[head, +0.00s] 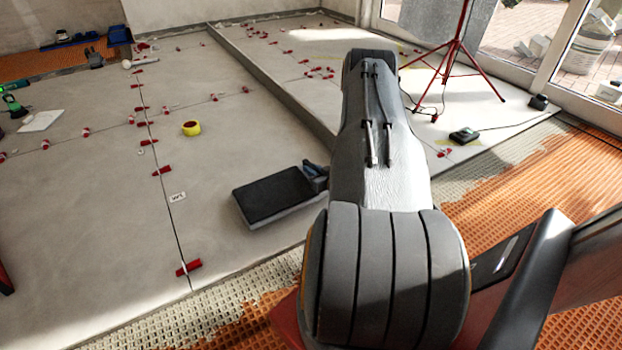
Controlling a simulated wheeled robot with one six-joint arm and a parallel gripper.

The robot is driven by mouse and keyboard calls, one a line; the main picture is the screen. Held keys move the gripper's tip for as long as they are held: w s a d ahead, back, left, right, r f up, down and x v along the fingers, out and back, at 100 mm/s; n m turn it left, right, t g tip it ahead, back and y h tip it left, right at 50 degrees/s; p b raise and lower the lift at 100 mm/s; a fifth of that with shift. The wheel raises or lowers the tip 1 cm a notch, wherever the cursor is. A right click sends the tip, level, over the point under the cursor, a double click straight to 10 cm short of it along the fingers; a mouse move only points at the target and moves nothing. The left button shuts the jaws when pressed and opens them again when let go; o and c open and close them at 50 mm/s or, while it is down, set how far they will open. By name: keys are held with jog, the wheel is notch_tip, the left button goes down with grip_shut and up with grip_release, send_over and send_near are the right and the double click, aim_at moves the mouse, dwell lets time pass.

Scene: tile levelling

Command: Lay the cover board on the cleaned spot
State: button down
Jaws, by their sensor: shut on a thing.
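A flat rectangular board (272,196), dark on top with a pale edge, is in the middle of the head view, over the large grey tiles; I take it as the cover board. My gripper (315,178) shows only in part at the board's right end, beside my arm, and is shut on that end. The fingertips are mostly hidden. I cannot tell whether the board touches the tiles or is a little above them. I cannot make out a distinct cleaned spot; the area under the board is hidden.
Red levelling wedges (162,170) line the tile joints. A yellow tape roll (191,128) and a small label (177,197) lie left of the board. A raised tile edge (275,95) runs behind. A red tripod (455,50) stands at the back right. Orange matting (540,185) lies right.

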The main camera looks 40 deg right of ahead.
jog(key=shift+f+b, duration=0.7)
jog(key=shift+f, duration=0.8)
jog(key=c, duration=1.6)
grip_release()
jog(key=shift+f, duration=0.1)
jog(key=shift+c, duration=0.2)
jog(key=p+v, duration=0.5)
jog(key=v, duration=0.7)
jog(key=shift+a, duration=0.1)
